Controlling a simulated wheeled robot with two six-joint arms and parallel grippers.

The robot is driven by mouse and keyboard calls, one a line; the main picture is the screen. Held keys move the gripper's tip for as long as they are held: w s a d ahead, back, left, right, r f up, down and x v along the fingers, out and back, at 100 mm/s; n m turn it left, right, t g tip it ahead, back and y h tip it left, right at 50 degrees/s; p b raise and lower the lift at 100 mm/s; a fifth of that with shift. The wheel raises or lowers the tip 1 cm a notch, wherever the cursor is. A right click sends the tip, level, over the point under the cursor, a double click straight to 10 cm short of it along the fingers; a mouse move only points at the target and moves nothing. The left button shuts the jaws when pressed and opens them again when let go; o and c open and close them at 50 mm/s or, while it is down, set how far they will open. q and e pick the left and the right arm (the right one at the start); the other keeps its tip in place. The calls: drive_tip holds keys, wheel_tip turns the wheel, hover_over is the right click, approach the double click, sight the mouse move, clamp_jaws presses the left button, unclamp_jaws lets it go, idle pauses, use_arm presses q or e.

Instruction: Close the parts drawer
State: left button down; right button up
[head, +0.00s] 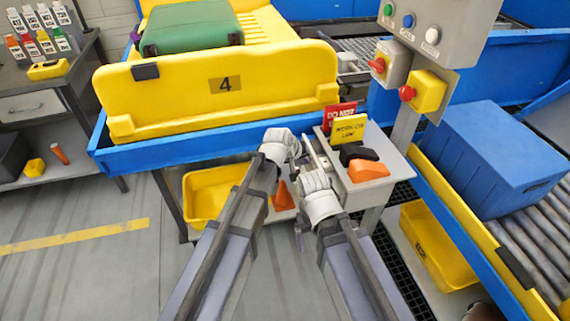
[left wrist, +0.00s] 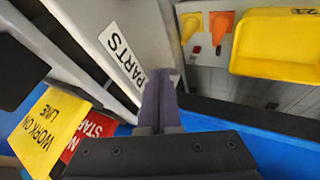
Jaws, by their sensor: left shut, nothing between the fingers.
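The parts drawer shows in the left wrist view as a light grey front (left wrist: 95,25) with a "PARTS" label. A dark gap lies behind this front, so the drawer stands out from its stand. In the head view the drawer front (head: 312,152) is a thin light edge at the left of the small stand, partly covered by my arms. My left gripper (left wrist: 162,85) is shut and empty, its fingertips close to the labelled front; I cannot tell whether they touch. In the head view its wrist is by the drawer. My right arm reaches below it; its fingers cannot be made out.
The small stand (head: 384,187) carries red and yellow signs and orange and black pieces. A blue-edged conveyor with a yellow tray (head: 290,75) lies behind. A control post with red buttons and a blue crate (head: 485,155) stand right. A yellow bin (head: 205,195) sits below, left.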

sight(315, 155)
use_arm(q)
drive_tip(key=d, duration=0.2)
drive_tip(key=w+d, duration=0.1)
drive_tip(key=d, duration=0.1)
drive_tip(key=shift+w+d, duration=0.1)
drive_tip(key=shift+w, duration=0.1)
drive_tip(key=shift+d+r, duration=0.15)
drive_tip(key=shift+s+r+p, duration=0.2)
drive_tip(key=shift+r+p, duration=0.2)
drive_tip(key=shift+p, duration=0.15)
drive_tip(key=a+p+v, duration=0.1)
drive_tip(key=p+v, duration=0.6)
drive_tip(key=v, duration=0.2)
drive_tip(key=shift+s+f, duration=0.1)
drive_tip(key=shift+f, duration=0.1)
